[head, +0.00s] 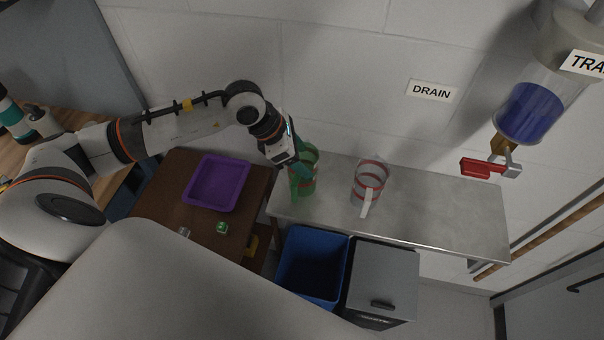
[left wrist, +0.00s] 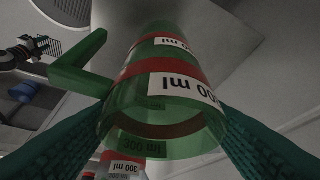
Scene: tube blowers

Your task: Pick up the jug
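A green see-through jug (head: 304,178) with red bands stands at the left end of the metal table. My left gripper (head: 303,168) is at it from the upper left. In the left wrist view the green jug (left wrist: 165,90) fills the middle, its open rim towards the camera and its handle to the left. The teal fingers (left wrist: 165,108) lie along both sides of it, very close to its walls; I cannot tell whether they press on it. A clear jug (head: 370,180) with red bands stands apart to the right. My right gripper is not in view.
The metal table (head: 435,205) is bare to the right of the clear jug. A brown table (head: 165,200) with a purple tray (head: 240,200) and a small green cube (head: 222,228) is left. A blue bin (head: 312,293) and a grey bin (head: 385,280) stand in front.

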